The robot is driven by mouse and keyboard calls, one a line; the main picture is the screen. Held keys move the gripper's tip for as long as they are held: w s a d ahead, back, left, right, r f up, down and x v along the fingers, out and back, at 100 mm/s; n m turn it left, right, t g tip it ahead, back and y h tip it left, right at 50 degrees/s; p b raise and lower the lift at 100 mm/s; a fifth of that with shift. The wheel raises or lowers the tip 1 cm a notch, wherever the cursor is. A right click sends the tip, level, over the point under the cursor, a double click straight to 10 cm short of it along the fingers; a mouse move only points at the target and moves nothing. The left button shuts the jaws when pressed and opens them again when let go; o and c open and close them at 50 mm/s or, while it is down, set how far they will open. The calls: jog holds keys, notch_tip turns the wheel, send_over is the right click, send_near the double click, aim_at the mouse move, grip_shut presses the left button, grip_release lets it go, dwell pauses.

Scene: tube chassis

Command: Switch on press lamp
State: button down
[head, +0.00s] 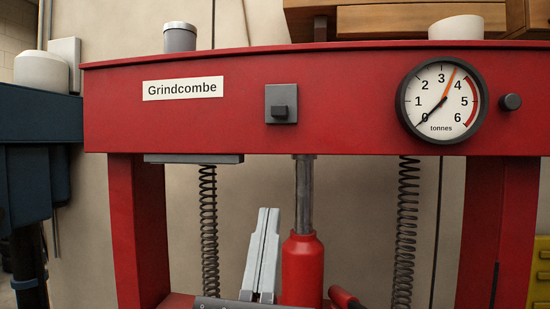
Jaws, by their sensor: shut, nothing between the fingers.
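A dark grey square switch plate (271,93) with a small protruding block (280,113) sits on the red crossbeam (340,90) of the press, right of the "Grindcombe" label. The block sits in the lower half of the plate. A flat grey bar (194,158), perhaps the lamp, is fixed under the beam at left. No glow shows on it; its underside is hidden. My gripper (269,210) is below the beam, left of the red jack cylinder in the picture. Its light grey fingers point up, shut and empty. Its tips are below the switch, apart from it.
A round gauge (441,101) and a black knob (511,102) are on the beam at right. Two springs (208,230) hang between the red posts. The red jack (302,265) stands centrally. Cups stand on top. The space in front of the switch looks clear.

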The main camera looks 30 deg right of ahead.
aim_at(279, 105)
jog(key=p+x, duration=0.4)
jog(key=x, duration=0.6)
jog(key=shift+r, duration=0.3)
notch_tip(279, 105, up, 2)
jog(key=shift+s+r+p, duration=0.15)
jog(key=shift+r+p, duration=0.05)
jog(key=shift+p, duration=0.55)
jog(key=shift+r, duration=0.5)
jog(key=shift+a+r+p, duration=0.1)
jog(key=shift+r+p, duration=1.45)
jog(key=shift+p, duration=0.35)
